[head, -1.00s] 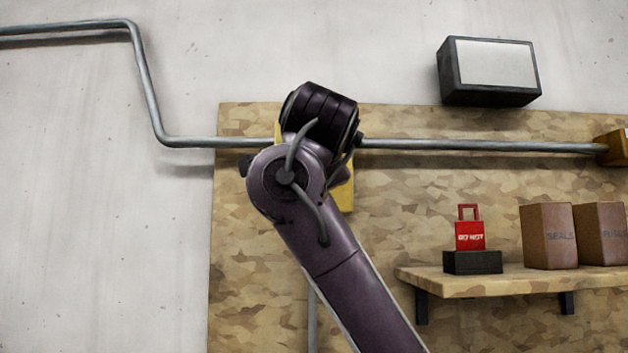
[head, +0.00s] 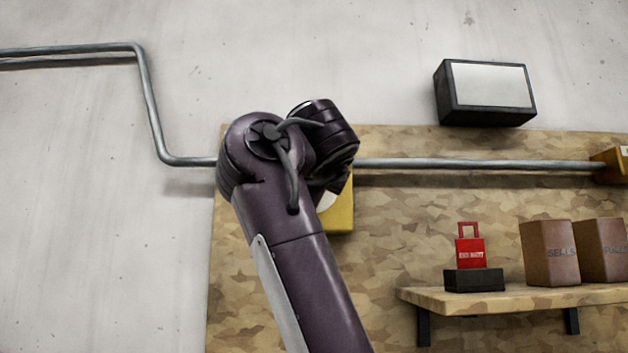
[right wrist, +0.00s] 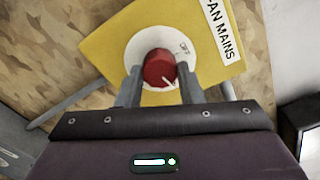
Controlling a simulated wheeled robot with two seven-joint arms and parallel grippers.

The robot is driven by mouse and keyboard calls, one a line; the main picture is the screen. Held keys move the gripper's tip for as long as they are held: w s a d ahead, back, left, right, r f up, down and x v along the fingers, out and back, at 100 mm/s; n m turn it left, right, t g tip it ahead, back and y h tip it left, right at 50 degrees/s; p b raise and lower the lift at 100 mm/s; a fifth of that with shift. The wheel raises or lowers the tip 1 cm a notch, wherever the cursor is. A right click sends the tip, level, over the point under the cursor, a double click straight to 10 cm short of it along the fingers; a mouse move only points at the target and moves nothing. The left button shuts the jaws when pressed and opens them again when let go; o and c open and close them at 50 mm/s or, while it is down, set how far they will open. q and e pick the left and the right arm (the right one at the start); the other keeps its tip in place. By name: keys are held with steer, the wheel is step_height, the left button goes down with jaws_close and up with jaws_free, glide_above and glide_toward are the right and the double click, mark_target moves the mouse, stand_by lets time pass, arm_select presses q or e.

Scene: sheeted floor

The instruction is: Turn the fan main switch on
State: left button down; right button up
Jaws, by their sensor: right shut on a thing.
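The yellow fan mains switch box (right wrist: 105,50) fills the upper part of the right wrist view, with a white "FAN MAINS" label. It carries a round white dial (right wrist: 140,40) with small lettering, apparently "OFF", at its upper right. A red knob (right wrist: 157,64) with a white pointer line sits on the dial. The pointer slants to the lower right in that view. My right gripper (right wrist: 160,80) is shut on the red knob, one grey finger on each side. In the head view my right arm hides most of the yellow box (head: 342,215), and the knob. My left gripper is not in view.
The box is on a patterned wooden board (head: 400,210). A metal conduit (head: 470,164) runs along it. A dark screen unit (head: 487,90) hangs above.

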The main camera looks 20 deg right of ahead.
steer(key=shift+w+f+m+p, duration=0.15)
steer(key=shift+m+p, duration=0.1)
steer(key=shift+m, duration=0.35)
steer(key=shift+s+f+m+p, duration=0.1)
steer(key=shift+m+p, duration=0.15)
steer(key=shift+m, duration=0.35)
steer(key=o, duration=1)
steer(key=shift+c, duration=0.2)
steer(key=shift+r, duration=0.1)
steer(key=shift+d, duration=0.1)
